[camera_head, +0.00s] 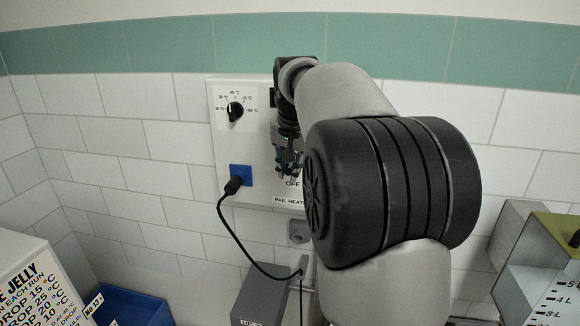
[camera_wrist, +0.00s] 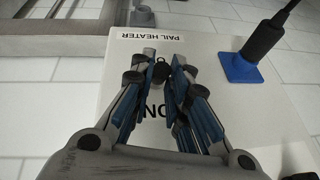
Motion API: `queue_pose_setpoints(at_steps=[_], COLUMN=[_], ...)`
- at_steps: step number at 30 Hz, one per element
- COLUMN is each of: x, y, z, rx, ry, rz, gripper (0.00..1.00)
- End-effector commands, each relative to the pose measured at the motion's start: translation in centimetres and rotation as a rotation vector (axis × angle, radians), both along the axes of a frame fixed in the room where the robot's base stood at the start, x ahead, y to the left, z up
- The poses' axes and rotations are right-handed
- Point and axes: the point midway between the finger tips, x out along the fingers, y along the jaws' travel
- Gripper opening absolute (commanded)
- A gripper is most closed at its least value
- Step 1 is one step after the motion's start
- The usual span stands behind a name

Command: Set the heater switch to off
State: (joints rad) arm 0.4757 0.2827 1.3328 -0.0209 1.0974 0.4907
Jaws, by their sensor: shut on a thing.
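The heater control panel (camera_head: 262,108) is a pale box on the tiled wall, marked PAIL HEATER along its bottom edge. An OFF label (camera_head: 292,183) shows low on it. In the wrist view the panel (camera_wrist: 215,105) is upside down, with ON lettering (camera_wrist: 155,112) partly behind the fingers. My gripper (camera_head: 288,165) is at the panel's right part. In the wrist view my gripper (camera_wrist: 164,60) is shut on the small dark heater switch (camera_wrist: 162,70), between its fingertips. The fingers hide much of the switch, and I cannot tell its exact setting.
A black temperature dial (camera_head: 235,111) is left of my gripper. A black plug (camera_head: 233,186) with a hanging cable is in a blue socket (camera_head: 241,172) below it. A blue bin (camera_head: 130,308) and a JELLY sign (camera_head: 40,290) are at lower left. A grey-green container (camera_head: 545,265) stands right.

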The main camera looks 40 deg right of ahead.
Motion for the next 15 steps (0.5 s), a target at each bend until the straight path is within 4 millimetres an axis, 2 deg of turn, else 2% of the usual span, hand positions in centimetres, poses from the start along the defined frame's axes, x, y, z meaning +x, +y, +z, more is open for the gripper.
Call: queue_pose_setpoints(at_steps=[15], x=[-0.13], y=[0.18], z=[-0.53], rx=[-0.032], ry=[-0.030], rz=[0.000], gripper=[0.00])
